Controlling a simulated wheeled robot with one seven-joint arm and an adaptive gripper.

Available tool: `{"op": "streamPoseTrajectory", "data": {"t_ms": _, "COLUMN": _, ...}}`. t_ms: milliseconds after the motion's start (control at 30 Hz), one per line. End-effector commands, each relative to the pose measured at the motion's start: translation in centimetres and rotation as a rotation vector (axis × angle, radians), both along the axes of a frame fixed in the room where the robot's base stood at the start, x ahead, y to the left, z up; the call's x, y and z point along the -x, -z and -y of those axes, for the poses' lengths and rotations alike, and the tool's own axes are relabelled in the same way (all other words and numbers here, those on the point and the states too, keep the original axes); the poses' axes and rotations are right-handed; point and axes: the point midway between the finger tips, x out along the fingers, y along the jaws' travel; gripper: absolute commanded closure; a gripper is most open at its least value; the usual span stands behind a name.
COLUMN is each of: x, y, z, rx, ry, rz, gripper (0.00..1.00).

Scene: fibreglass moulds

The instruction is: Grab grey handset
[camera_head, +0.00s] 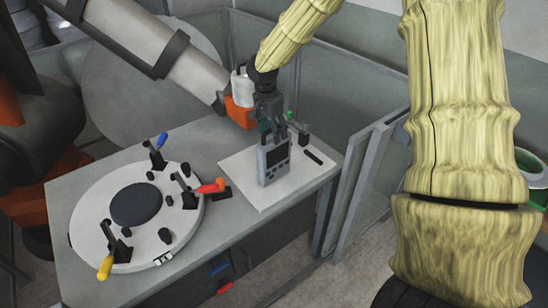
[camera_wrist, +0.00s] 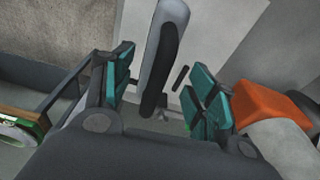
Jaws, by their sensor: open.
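The grey handset (camera_head: 273,162) stands upright on a white sheet (camera_head: 240,170) on the table, its dark screen facing the head camera. My gripper (camera_head: 269,128) is at the handset's top end, pointing down. In the wrist view the handset (camera_wrist: 163,52) shows edge-on between the two teal-padded fingers of my gripper (camera_wrist: 164,82). The fingers are open and hold nothing. In the head view the handset partly hides the fingertips.
A round white mould plate (camera_head: 88,220) with several coloured toggle clamps lies left of the sheet. A small dark bar (camera_head: 313,157) lies right of the handset. An orange and white object (camera_head: 240,105) is close behind my gripper. Grey panels border the table's right side.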

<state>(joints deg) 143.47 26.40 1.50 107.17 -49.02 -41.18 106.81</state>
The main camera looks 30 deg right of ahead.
Motion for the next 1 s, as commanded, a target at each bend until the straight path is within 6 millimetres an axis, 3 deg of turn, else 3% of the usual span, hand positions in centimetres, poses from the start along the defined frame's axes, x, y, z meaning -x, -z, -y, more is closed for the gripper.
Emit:
{"op": "streamPoseTrajectory", "data": {"t_ms": 433, "x": 0.4, "y": 4.1, "z": 0.3, "rx": -0.002, "ry": -0.001, "rz": -0.002, "gripper": 0.43}}
{"op": "streamPoseTrajectory", "data": {"t_ms": 833, "x": 0.3, "y": 4.7, "z": 0.4, "rx": -0.001, "ry": -0.002, "rz": 0.0, "gripper": 0.43}}
{"op": "streamPoseTrajectory", "data": {"t_ms": 1000, "x": 0.3, "y": 4.7, "z": 0.4, "rx": -0.001, "ry": -0.002, "rz": 0.0, "gripper": 0.74}}
